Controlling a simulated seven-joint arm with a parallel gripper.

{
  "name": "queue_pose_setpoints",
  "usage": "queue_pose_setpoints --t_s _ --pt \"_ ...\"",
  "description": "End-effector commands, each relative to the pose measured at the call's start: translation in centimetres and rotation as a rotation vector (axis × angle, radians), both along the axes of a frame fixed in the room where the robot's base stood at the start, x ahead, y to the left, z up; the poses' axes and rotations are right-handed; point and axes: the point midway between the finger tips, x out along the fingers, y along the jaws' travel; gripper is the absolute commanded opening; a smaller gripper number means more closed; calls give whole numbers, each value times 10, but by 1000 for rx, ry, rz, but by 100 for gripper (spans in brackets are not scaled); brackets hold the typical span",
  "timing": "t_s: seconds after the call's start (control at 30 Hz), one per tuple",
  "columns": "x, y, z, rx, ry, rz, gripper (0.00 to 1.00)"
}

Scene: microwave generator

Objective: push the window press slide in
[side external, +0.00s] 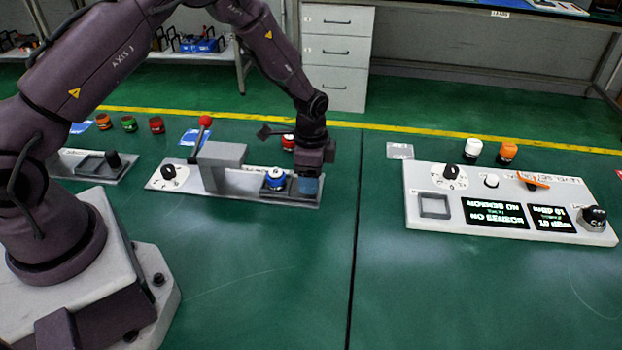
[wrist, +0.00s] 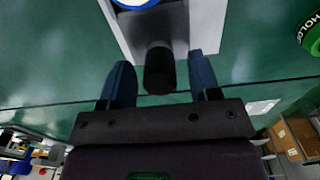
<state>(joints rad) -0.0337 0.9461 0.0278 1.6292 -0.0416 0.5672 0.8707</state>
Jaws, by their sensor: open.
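The press panel (side external: 235,196) lies on the green table, with a grey press block (side external: 222,154) and a red-knobbed lever (side external: 205,121). A dark slide tray (side external: 290,184) sits at its right end, bearing a blue and white round part (side external: 276,179). That part's blue rim (wrist: 137,4) shows at the top of the wrist view. My gripper (side external: 309,188) points down over the panel's right end. In the wrist view its open fingers (wrist: 160,80) stand on both sides of the black slide knob (wrist: 159,68), with gaps visible. The fingers hide the knob in the side view.
A red-topped part (side external: 288,142) stands just behind my gripper. To the right is a white panel (side external: 510,203) with screens and knobs. To the left is another small panel (side external: 95,166), with several capped parts behind it. The table in front is clear.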

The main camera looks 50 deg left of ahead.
Motion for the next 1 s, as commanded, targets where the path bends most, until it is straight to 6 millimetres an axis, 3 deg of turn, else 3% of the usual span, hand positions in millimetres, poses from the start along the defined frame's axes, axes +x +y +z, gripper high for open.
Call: queue_pose_setpoints --t_s 0.13,0.47,0.7,0.87,1.0 --pt "0 0 -13 0 1 -1 57" --pt "0 0 -15 0 -1 0 57" --pt "0 0 -15 -1 -1 0 1" --pt "-2 3 -15 0 0 2 0" --pt "-20 22 -15 0 1 9 0"
